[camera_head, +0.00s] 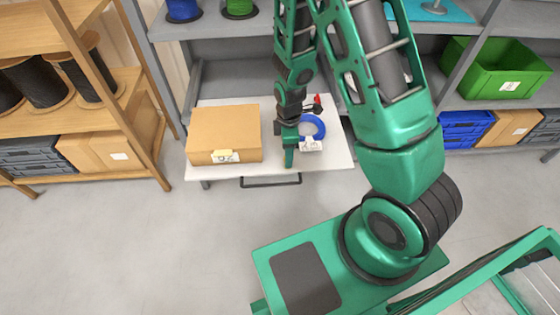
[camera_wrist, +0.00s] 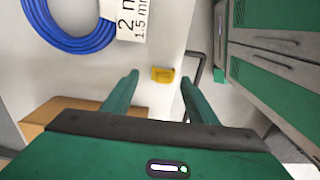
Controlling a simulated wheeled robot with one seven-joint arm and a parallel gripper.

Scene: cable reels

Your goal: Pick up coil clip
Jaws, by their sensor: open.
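The coil clip (camera_wrist: 163,74) looks like a small yellow block. In the wrist view it lies on the white pull-out shelf (camera_wrist: 164,35), near the shelf's edge. My gripper (camera_wrist: 159,79) is open, with its two green fingers on either side of the clip in that picture. Nothing shows as held, and I cannot tell how far the fingertips are above the shelf. In the head view my gripper (camera_head: 289,158) is over the front of the shelf (camera_head: 330,160), and the clip is not discernible there, probably hidden by the gripper.
A blue cable coil (camera_head: 313,127) with a white label (camera_head: 310,144) lies right of my gripper. A small black and red object (camera_head: 316,104) is behind it. A cardboard box (camera_head: 222,133) stands at left. A dark handle (camera_head: 270,181) sticks out below the shelf's front edge.

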